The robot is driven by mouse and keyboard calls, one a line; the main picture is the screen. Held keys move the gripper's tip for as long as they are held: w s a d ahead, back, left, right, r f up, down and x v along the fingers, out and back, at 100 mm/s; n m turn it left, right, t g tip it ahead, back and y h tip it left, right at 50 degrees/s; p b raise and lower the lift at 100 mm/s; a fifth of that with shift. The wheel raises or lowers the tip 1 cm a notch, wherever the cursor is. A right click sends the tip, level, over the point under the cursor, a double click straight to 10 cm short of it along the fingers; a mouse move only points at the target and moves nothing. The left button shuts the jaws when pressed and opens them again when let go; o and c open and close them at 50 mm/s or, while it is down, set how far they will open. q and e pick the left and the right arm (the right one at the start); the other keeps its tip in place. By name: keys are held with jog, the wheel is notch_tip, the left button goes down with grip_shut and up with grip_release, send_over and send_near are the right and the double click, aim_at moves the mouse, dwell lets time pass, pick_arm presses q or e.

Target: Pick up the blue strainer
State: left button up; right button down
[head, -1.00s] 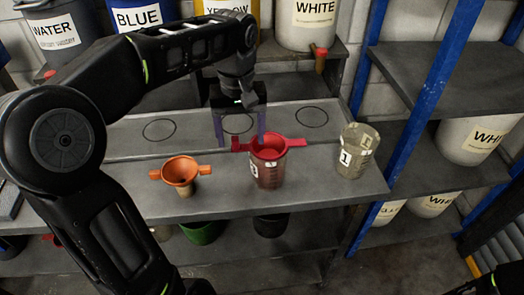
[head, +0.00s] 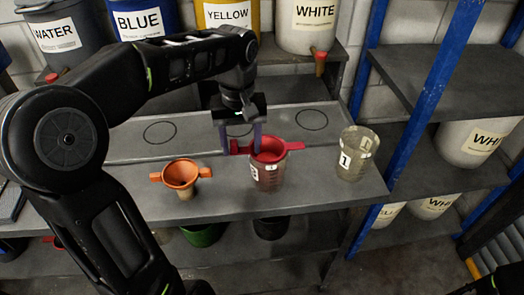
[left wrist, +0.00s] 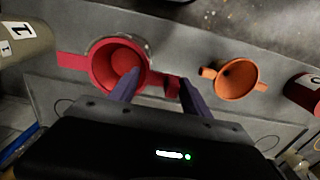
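No blue strainer shows in either view. A red strainer (head: 268,151) with two flat side handles sits in the mouth of a clear beaker (head: 268,179) on the grey bench. An orange strainer (head: 181,174) stands to its left on a small cup. My left gripper (head: 241,150) points down at the red strainer's left handle, with its two purple fingers apart. In the left wrist view, the red strainer (left wrist: 118,66) has that handle between the fingers (left wrist: 158,84), and gaps show beside it. The orange strainer (left wrist: 237,80) is outside them.
A clear beaker marked 1 (head: 354,154) stands right of the red strainer. Labelled paint buckets, such as the blue one (head: 142,19), line the back shelf. A blue shelf post (head: 420,110) rises at right. A red container (left wrist: 305,92) shows at the left wrist view's right edge.

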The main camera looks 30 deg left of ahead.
pick_arm(q)
jog(key=c, duration=0.9)
jog(key=shift+r, duration=0.6)
notch_tip(320, 180, up, 9)
jog(key=p, duration=0.5)
jog(key=shift+p, duration=0.4)
jog(key=shift+f, duration=0.1)
